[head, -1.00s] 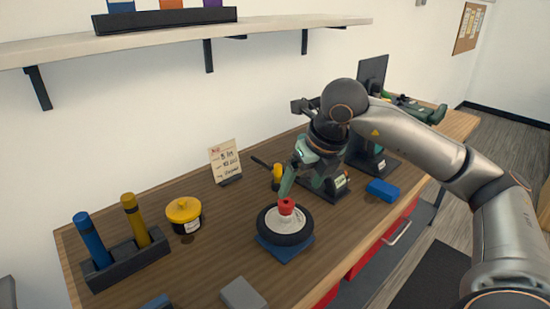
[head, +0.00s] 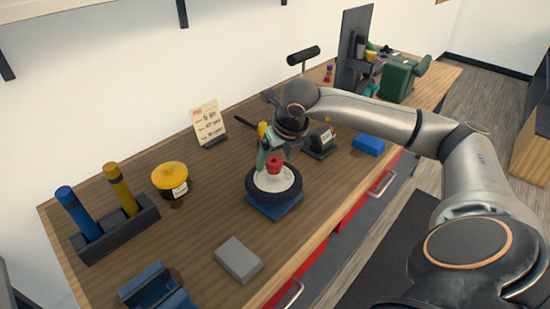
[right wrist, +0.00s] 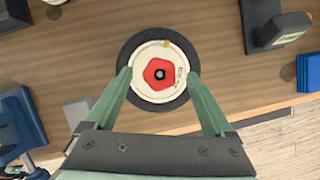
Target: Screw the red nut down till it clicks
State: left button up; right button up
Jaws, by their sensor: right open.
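The red nut (head: 274,166) sits on top of a small black-tyred wheel (head: 290,190) with a pale hub, which lies flat on a blue block (head: 278,209) on the workbench. In the right wrist view the nut (right wrist: 159,74) is at the middle of the pale hub (right wrist: 150,94), with a dark round centre. My right gripper (right wrist: 158,76) is open, with its green fingers spread on either side of the nut and apart from it. In the head view the gripper (head: 268,158) is beside the nut, and the far finger is hidden. My left gripper is not in view.
A card (head: 208,124) stands behind. A blue box (head: 368,144) lies right of the wheel.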

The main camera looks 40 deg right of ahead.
jog(key=shift+w+f, duration=0.3)
jog(key=shift+f, duration=0.35)
jog(key=shift+c, duration=0.4)
